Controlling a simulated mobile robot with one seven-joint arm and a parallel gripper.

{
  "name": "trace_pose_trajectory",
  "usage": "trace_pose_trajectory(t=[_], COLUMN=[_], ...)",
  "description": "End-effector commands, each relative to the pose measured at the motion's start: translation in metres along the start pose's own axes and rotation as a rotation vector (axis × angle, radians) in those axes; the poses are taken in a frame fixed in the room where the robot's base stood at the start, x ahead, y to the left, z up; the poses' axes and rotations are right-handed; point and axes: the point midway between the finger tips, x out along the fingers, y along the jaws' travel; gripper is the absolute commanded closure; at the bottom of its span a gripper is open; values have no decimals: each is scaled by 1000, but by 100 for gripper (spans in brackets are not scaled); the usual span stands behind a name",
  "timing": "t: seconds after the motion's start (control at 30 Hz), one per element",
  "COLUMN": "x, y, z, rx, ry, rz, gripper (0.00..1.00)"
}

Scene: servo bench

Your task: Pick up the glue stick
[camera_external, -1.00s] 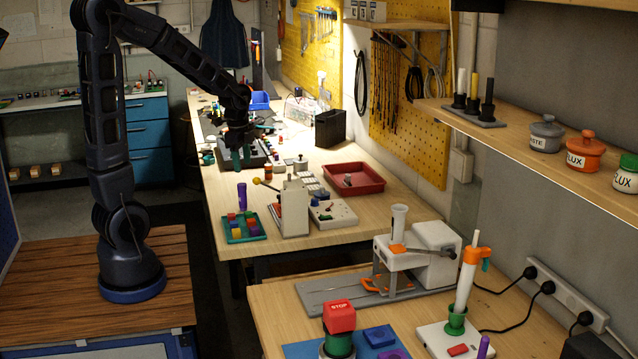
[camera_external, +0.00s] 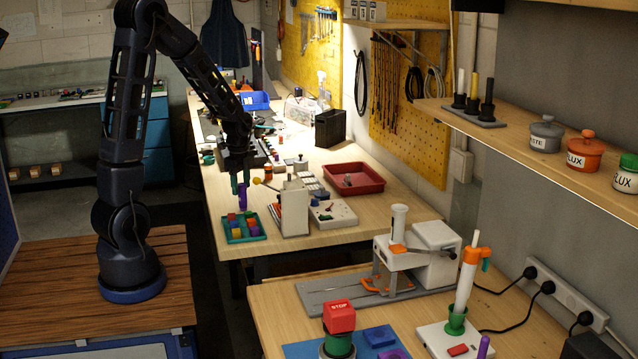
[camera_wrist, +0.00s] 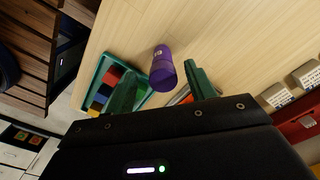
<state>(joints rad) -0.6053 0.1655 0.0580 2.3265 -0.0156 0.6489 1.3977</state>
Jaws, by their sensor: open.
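The glue stick is a purple cylinder (camera_external: 243,195) standing upright on the far bench, just behind the green tray. In the wrist view the purple glue stick (camera_wrist: 163,70) shows between and a little beyond the two green fingers. My gripper (camera_external: 240,183) hangs pointing down at the glue stick, with its fingers close by it. In the wrist view my gripper (camera_wrist: 158,85) is open, and neither finger is clearly touching the stick.
A green tray (camera_external: 262,237) with several coloured blocks stands in front of the stick. A red tray (camera_external: 372,188) lies further right. Bare bench lies left of the green tray.

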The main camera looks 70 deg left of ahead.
Motion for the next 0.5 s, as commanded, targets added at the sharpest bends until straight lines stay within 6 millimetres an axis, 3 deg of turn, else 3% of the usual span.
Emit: trace_pose_trajectory(t=[0.3,0.5], x=[37,49], y=[-3,-3], z=[-3,-3], rx=[0,-1], ry=[-1,0], rz=[4,2], gripper=[45,45])
